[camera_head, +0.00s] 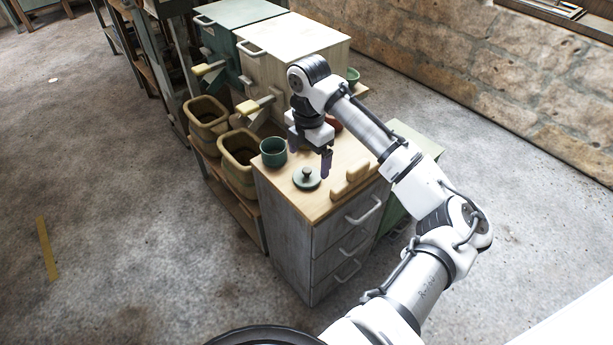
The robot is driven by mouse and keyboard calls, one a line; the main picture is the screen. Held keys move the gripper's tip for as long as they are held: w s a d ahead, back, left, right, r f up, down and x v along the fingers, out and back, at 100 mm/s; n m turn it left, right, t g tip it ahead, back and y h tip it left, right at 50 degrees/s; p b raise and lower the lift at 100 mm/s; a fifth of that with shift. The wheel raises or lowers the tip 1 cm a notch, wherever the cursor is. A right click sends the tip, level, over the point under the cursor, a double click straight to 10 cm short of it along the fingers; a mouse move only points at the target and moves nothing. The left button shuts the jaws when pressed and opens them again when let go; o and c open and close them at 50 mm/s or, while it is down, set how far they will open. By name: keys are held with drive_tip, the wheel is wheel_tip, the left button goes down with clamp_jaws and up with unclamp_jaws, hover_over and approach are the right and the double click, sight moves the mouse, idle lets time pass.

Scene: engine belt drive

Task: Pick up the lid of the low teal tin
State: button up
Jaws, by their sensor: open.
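The low teal tin (307,184) stands on the wooden top of the grey drawer cabinet, near its front left edge. Its flat round lid (298,178) with a dark knob faces up and appears to sit on the tin. My gripper (310,153) points down above the cabinet top, over and slightly behind the lid. It is open, its fingers apart, with nothing visible between them. The gripper does not appear to touch the lid.
A taller teal cup (273,152) stands behind and left of the tin. A tan wooden block piece (352,180) lies to its right. A reddish object (333,123) is partly hidden behind my gripper. Two tan bins (240,150) stand left of the cabinet (285,222).

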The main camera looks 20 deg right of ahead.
sight(307, 169)
drive_tip(key=shift+w+a+f, duration=0.1)
drive_tip(key=shift+w+f, duration=0.05)
drive_tip(key=shift+f, duration=1.3)
drive_tip(key=shift+w+f, duration=0.15)
drive_tip(key=shift+f, duration=1.3)
drive_tip(key=c, duration=1.1)
drive_tip(key=shift+o, duration=0.2)
drive_tip(key=shift+r, duration=0.1)
